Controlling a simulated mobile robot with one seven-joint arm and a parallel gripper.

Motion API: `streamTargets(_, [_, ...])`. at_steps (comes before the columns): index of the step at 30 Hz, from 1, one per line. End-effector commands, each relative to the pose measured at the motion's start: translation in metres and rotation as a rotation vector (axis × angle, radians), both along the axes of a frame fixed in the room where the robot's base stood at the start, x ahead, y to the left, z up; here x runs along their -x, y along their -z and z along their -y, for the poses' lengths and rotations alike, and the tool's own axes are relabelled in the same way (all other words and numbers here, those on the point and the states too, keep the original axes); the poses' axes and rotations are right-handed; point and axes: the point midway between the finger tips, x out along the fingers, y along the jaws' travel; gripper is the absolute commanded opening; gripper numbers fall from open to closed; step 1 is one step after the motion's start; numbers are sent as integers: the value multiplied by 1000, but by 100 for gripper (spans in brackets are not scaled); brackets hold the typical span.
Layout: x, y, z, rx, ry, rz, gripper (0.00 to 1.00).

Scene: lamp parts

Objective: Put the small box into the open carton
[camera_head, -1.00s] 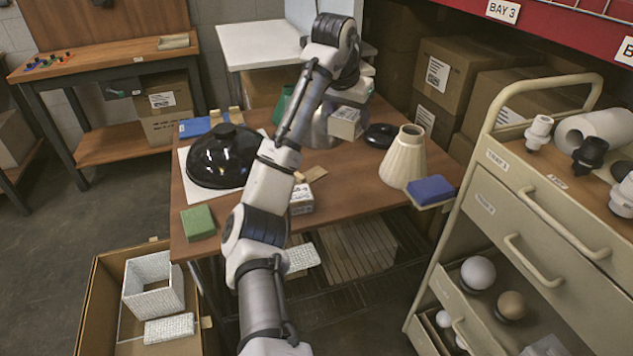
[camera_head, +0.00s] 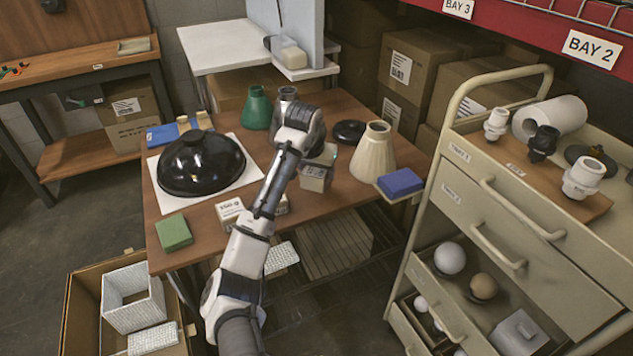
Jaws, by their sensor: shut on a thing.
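My gripper (camera_head: 322,157) is over the middle of the wooden table, partly hidden by my own wrist. It is shut on a small pale box (camera_head: 315,179) with print on its side, just below the wrist. I cannot tell whether this box touches the table. The open carton (camera_head: 86,304) stands on the floor at the lower left, well apart from my gripper. It holds a white textured open box (camera_head: 131,295) and a flatter white textured piece (camera_head: 153,339).
A black dome (camera_head: 200,165), green block (camera_head: 173,233), cream shade (camera_head: 373,153) and blue block (camera_head: 400,182) surround the work area. A drawer cart (camera_head: 480,215) stands at right.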

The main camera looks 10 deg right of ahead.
Motion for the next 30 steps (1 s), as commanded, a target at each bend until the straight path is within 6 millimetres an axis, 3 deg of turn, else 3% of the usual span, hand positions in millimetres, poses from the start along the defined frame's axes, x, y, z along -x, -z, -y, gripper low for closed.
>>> streamTargets(11, [0, 42, 0, 1, -1, -1, 35])
streamTargets(22, [0, 48, 0, 1, 0, -1, 35])
streamTargets(23, [0, 48, 0, 1, 0, -1, 61])
streamTargets(27, [0, 48, 0, 1, 0, -1, 79])
streamTargets(30, [0, 48, 0, 1, 0, -1, 81])
